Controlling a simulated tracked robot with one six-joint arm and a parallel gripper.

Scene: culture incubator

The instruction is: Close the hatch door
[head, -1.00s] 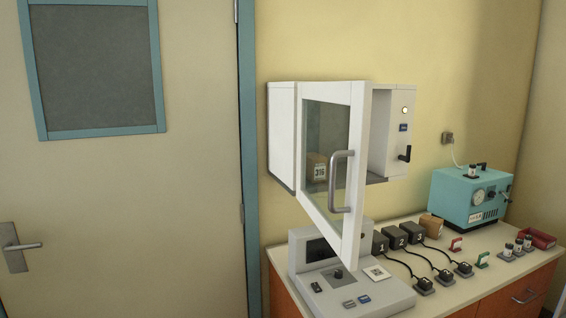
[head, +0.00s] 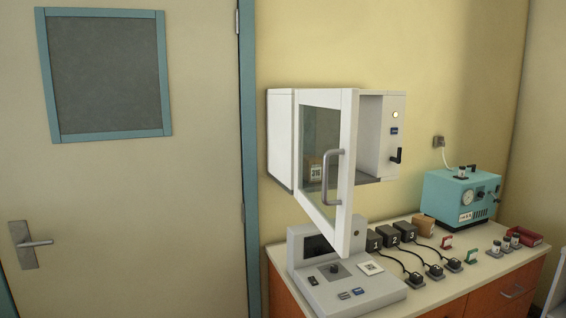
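The hatch door (head: 347,120) is a white frame with a glass pane and a grey bar handle (head: 333,178). It stands open, swung out toward me from the left side of the white wall cabinet (head: 281,140). A brown box with a number label (head: 316,172) shows through the glass inside the cabinet. A small black lever (head: 395,157) sits on the cabinet's right front panel, below a lit lamp. My gripper is not in view.
A grey console (head: 340,285) stands on the counter below the open door. Several black numbered boxes with cables, small vials, a red tray (head: 525,237) and a teal device (head: 461,197) are to the right. A closed room door (head: 120,210) fills the left.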

